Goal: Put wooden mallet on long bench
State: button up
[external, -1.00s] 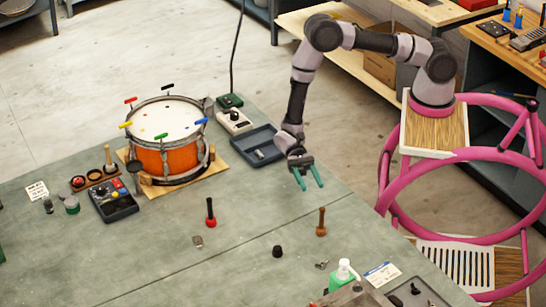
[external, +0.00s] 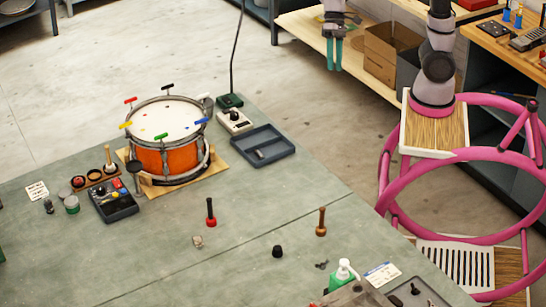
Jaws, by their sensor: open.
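A brown wooden piece (external: 321,222) with a wider foot stands upright on the green-grey worktop (external: 255,205), right of centre. It looks like the wooden mallet, but it is too small to be sure. A long pale wooden bench (external: 303,33) stands on the floor at the back, beyond the worktop; I cannot tell for certain that it is the long bench. My gripper (external: 333,67) is open, fingers pointing down, and appears in front of or over this pale bench. Nothing shows between its fingers. It is well away from the brown piece.
An orange drum (external: 165,160) with coloured keys stands on a board at left. A red-based handle (external: 210,213), a dark knob (external: 278,251) and a grey tray (external: 286,147) are on the worktop. A cardboard box (external: 388,50) sits on the pale bench. The worktop's middle is largely clear.

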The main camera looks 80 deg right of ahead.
jog(key=s+d+r+t+h, duration=0.2)
jog(key=s+d+r+t, duration=0.2)
jog(key=d, duration=0.4)
jog(key=s+d+r+t+h, duration=0.2)
jog(key=s+d+r+t, duration=0.2)
jog(key=d, duration=0.4)
jog(key=shift+s+r+n+h, duration=0.3)
jog(key=shift+s, duration=0.55)
